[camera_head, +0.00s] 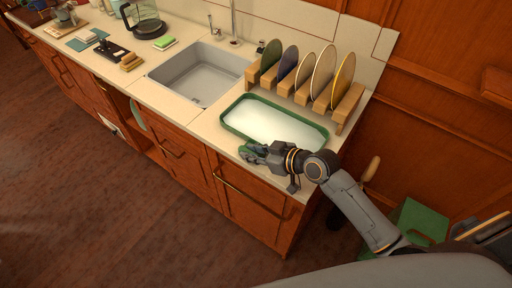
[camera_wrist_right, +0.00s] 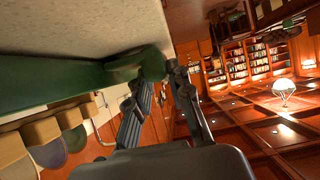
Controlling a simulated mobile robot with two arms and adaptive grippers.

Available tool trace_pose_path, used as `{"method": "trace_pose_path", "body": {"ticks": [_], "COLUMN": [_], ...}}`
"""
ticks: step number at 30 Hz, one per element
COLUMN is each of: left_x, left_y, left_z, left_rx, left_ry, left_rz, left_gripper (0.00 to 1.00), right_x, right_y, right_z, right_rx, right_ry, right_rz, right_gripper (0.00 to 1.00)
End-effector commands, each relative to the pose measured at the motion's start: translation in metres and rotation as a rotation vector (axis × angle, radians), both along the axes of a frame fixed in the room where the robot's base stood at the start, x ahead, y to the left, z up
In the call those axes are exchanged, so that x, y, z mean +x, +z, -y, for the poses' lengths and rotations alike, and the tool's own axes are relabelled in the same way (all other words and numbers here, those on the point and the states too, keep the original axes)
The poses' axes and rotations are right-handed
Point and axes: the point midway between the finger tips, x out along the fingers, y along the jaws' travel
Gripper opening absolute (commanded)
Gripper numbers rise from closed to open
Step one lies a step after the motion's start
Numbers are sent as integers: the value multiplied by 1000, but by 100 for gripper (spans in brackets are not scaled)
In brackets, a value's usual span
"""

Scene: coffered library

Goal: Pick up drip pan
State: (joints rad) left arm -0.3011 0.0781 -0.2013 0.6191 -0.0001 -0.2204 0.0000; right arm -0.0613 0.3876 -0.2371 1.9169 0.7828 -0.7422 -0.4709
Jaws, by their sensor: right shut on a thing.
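My left gripper is not in view.
A wooden rack (camera_head: 343,107) with several plates stands just behind the pan. The sink (camera_head: 200,73) lies to its left. A sponge (camera_head: 131,61), a coffee pot (camera_head: 143,20) and other items stand farther left. The counter's front edge is close to the gripper.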

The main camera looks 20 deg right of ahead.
Motion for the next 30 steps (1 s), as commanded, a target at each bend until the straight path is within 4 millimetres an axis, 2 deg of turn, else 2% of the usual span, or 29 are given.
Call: {"method": "trace_pose_path", "body": {"ticks": [13,30], "left_x": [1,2], "left_y": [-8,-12], "left_z": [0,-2], "left_rx": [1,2], "left_ry": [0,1], "left_rz": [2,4], "left_gripper": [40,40], "right_x": [1,9], "right_y": [30,90], "right_z": [0,-50], "right_rx": [-1,1], "right_ry": [2,2], "right_rz": [8,9], "right_gripper": [0,0]}}
